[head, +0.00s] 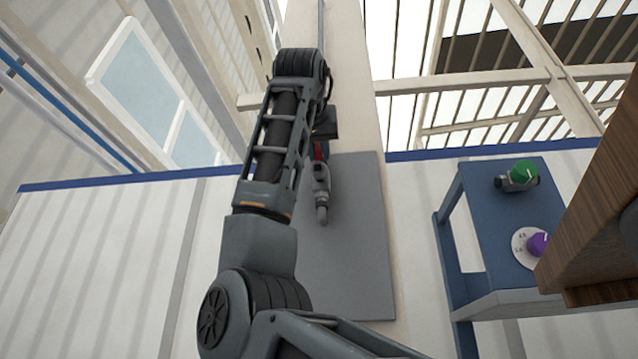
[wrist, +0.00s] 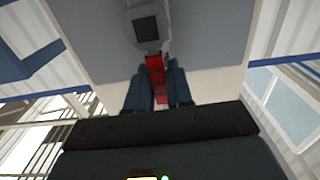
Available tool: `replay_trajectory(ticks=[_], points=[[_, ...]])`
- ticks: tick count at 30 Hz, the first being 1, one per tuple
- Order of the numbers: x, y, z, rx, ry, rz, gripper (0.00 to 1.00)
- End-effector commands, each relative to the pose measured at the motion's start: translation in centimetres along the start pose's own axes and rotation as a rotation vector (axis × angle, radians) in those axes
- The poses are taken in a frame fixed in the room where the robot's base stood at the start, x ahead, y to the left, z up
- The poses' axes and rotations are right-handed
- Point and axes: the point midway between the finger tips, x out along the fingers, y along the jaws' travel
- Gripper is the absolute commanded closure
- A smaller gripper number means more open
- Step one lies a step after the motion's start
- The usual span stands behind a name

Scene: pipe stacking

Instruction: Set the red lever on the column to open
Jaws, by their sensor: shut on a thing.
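The red lever (head: 319,151) sits at the upper end of a grey valve (head: 321,180) on the column. The valve's rounded spout end points down in the head view. In the wrist view the red lever (wrist: 155,70) runs from the grey valve body (wrist: 147,27) down between the two dark blue fingers of my gripper (wrist: 158,84). The fingers are shut on the lever, one on each side. In the head view my arm partly hides the gripper, and only a little of the lever shows.
A grey panel (head: 355,240) backs the valve on the pale column (head: 350,80). To the right, a blue stand (head: 490,225) bears a green knob (head: 524,172) and a purple knob (head: 538,243) on a white dial. A brown wooden block (head: 600,190) fills the right edge.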

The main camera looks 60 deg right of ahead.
Motion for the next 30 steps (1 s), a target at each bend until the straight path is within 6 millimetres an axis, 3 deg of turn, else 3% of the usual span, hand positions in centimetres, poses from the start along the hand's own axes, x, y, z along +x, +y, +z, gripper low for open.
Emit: replay_trajectory(ticks=[6,7,13,22,30], points=[[0.0,-0.2,0.1,-0.006,-0.003,-0.001,1.0],[0.0,-0.2,0.1,-0.006,-0.003,-0.001,0.76],[0.0,-0.1,0.1,-0.003,-0.001,-0.001,0.58],[-0.5,-0.1,0.1,-0.001,0.001,-0.001,0.58],[-4.5,-0.1,0.2,0.0,0.001,-0.002,0.58]])
